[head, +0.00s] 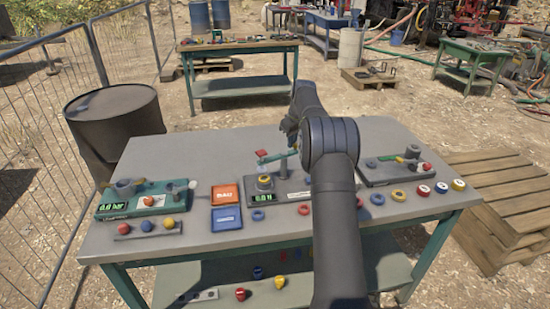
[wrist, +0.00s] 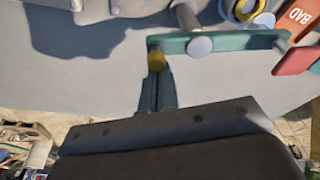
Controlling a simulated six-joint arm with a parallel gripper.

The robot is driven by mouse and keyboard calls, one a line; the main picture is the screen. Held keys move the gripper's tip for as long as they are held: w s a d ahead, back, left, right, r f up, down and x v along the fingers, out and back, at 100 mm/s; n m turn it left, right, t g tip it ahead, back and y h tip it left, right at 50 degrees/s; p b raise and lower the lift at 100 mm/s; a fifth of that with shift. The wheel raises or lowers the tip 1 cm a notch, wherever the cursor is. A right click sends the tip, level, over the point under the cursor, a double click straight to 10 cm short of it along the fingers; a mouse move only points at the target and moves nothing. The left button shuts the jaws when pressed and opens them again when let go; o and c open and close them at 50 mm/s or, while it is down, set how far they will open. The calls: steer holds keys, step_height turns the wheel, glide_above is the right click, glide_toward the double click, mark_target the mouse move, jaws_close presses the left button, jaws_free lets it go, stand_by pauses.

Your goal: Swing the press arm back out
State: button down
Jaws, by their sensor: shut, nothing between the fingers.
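The press arm is a teal bar (wrist: 225,43) on a grey post (head: 281,163). One end carries a red block (head: 261,153), which also shows at the right in the wrist view (wrist: 297,58). A yellow knob (wrist: 156,60) sits at the bar's other end. The press station (head: 264,198) has a green display and a seat with a yellow ring (wrist: 243,8). My gripper (wrist: 157,82) is shut and empty, its tips right at the yellow knob; I cannot tell whether they touch. In the head view my own arm hides the fingers and that end of the bar.
An orange BAD tray (head: 225,194) and a blue tray (head: 227,219) lie left of the press. A teal gauge station (head: 145,199) stands further left, a grey station (head: 395,167) at the right. Several coloured rings lie along the bench front. The bench's back (head: 215,145) is clear.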

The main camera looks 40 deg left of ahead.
mark_target(295, 152)
steer(key=shift+s+d, duration=0.1)
steer(key=shift+d, duration=0.15)
steer(key=shift+s+d, duration=0.2)
steer(key=shift+d, duration=0.4)
steer(key=shift+s+d, duration=0.45)
steer(key=shift+d, duration=0.15)
stand_by(0.5)
